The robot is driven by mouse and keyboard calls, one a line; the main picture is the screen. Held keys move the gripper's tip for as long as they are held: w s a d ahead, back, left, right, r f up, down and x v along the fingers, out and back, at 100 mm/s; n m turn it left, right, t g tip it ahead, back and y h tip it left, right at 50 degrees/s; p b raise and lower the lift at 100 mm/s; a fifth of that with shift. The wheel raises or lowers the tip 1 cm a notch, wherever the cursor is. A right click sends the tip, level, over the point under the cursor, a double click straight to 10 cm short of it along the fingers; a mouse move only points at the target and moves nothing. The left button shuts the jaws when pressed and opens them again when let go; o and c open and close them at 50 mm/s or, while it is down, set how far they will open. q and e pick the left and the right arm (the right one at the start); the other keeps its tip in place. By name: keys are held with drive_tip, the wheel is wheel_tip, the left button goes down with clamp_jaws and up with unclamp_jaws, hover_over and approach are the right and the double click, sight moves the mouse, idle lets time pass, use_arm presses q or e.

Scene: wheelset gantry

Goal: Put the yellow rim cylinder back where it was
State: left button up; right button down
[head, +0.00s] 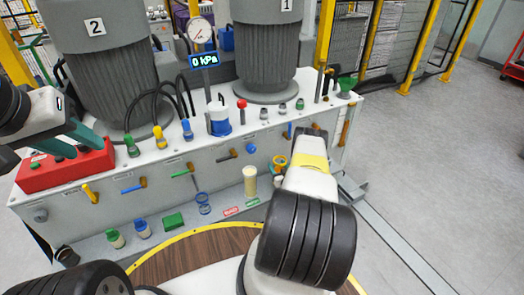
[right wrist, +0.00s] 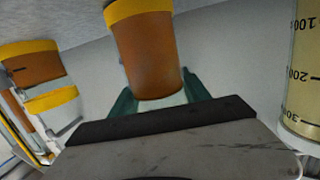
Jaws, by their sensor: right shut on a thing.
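The yellow rim cylinder (right wrist: 147,55) is orange-brown with a yellow rim. In the right wrist view it stands between the teal fingers of my right gripper (right wrist: 158,95), which is shut on it. In the head view a yellow rim and some brown (head: 280,162) show just left of my right wrist; the arm hides much of this spot, including most of the right gripper. My left gripper (head: 78,143) has its teal fingers apart, over the red box (head: 65,170), and holds nothing visible.
A second brown piece with yellow bands (right wrist: 40,75) is at the left of the wrist view. A cream graduated cylinder (head: 250,182) stands on the low ledge, with blue rings (head: 203,203) and a green block (head: 173,221) to its left. Handles stick out of the grey front panel.

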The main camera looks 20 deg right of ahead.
drive_tip(key=shift+f, duration=0.1)
drive_tip(key=c, duration=0.5)
unclamp_jaws()
drive_tip(key=s+r, duration=0.2)
drive_tip(key=s, duration=1)
drive_tip(key=shift+a, duration=0.45)
